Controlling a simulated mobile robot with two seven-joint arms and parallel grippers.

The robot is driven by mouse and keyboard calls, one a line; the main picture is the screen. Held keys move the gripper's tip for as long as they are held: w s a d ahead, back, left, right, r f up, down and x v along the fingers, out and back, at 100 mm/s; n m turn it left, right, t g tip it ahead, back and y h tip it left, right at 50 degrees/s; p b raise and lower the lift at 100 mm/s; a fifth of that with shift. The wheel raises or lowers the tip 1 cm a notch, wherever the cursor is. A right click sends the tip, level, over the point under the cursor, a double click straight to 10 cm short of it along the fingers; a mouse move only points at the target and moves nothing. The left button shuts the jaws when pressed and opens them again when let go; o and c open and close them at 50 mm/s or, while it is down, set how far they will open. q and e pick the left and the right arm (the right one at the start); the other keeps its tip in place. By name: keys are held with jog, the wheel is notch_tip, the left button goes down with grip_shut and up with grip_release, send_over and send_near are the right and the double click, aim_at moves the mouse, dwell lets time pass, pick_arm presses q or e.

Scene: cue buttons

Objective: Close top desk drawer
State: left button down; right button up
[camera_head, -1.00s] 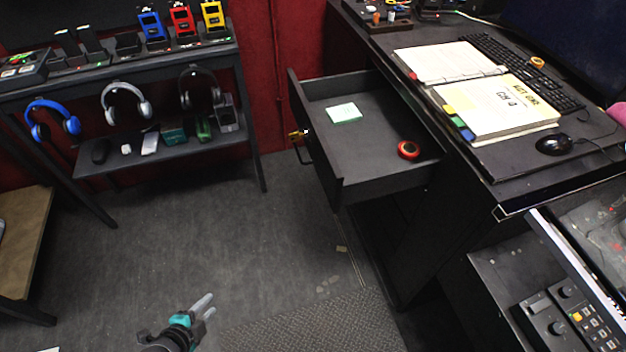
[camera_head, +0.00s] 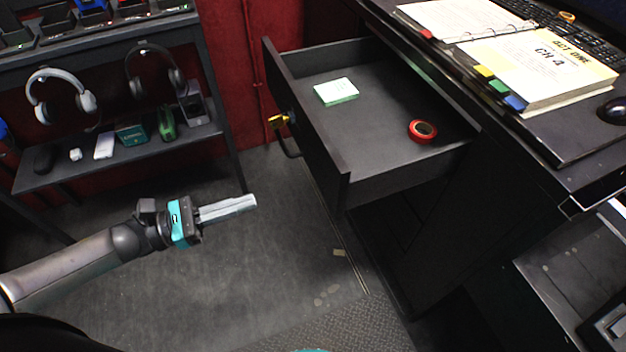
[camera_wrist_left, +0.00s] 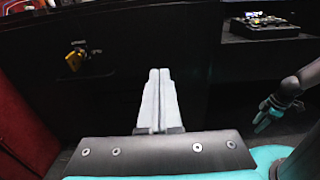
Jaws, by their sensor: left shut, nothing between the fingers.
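The top desk drawer (camera_head: 310,155) is pulled well out of the black desk (camera_head: 440,210). Its front panel, with a dark handle (camera_head: 289,150) and a yellow piece (camera_head: 278,121) beside it, faces left. My left gripper (camera_head: 256,203) is shut and empty, left of the drawer front and apart from it, pointing toward it. In the left wrist view, the shut fingers (camera_wrist_left: 159,72) point at a dark panel, and the yellow piece (camera_wrist_left: 77,56) shows to the upper left. My right gripper (camera_wrist_left: 268,115) shows at the right edge of that view, its jaw state unclear.
A sticky-note pad (camera_head: 336,91) and a red tape roll (camera_head: 422,131) lie in the drawer. A book (camera_head: 540,65) lies on the desk. A shelf (camera_head: 120,157) with headphones stands at the left. The floor (camera_head: 270,260) between is clear.

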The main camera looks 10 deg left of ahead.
aim_at(325, 178)
pick_arm(q)
jog(key=b+x, duration=0.1)
jog(key=x, duration=1.1)
jog(key=shift+d+b, duration=0.1)
jog(key=shift+b, duration=0.2)
jog(key=shift+w+d, duration=0.4)
jog(key=shift+d, duration=0.1)
pick_arm(e)
jog(key=shift+w+a+r, duration=0.45)
jog(key=shift+w+a, duration=0.15)
jog(key=shift+w, duration=0.15)
jog(key=shift+w+a+r, duration=0.45)
jog(key=shift+w+a, duration=0.1)
jog(key=shift+w, duration=0.15)
